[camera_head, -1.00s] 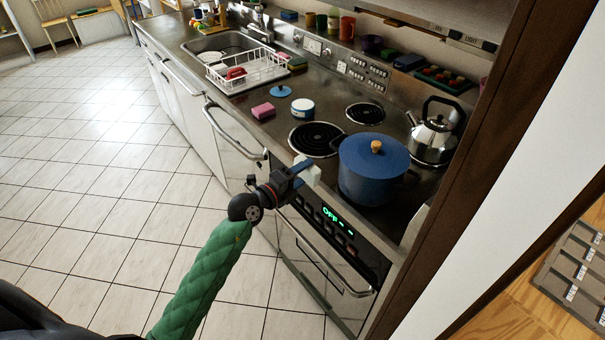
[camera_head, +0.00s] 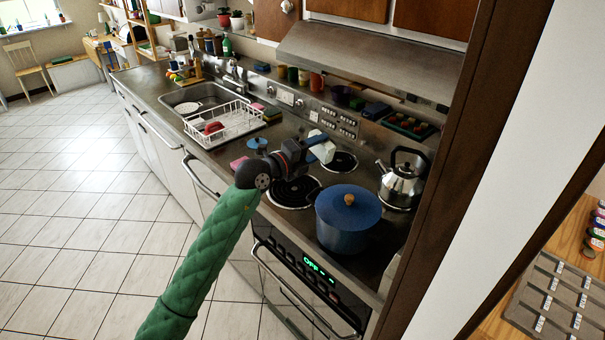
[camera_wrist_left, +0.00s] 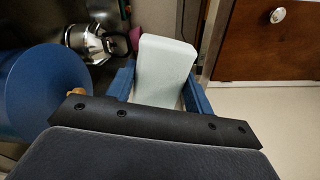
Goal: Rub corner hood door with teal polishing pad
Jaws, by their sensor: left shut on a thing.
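My left gripper (camera_head: 316,145) is shut on a pale, faintly greenish-white pad (camera_head: 323,153) above the hob. The pad also shows in the left wrist view (camera_wrist_left: 165,65), upright between the blue fingers. It looks much paler than teal. Brown wooden doors (camera_head: 347,9) are above the hood (camera_head: 370,58), cut off by the top edge of the head view. A brown door (camera_wrist_left: 245,45) with a pale round knob (camera_wrist_left: 278,15) shows in the wrist view. I cannot tell which is the corner hood door. The pad is apart from the doors. My right gripper is out of view.
A blue pot (camera_head: 345,228) and a steel kettle (camera_head: 402,182) stand on the hob near the gripper. A white dish rack (camera_head: 228,122) is by the sink. A brown upright panel (camera_head: 462,150) borders the hob on the right. Air between hob and hood is mostly free.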

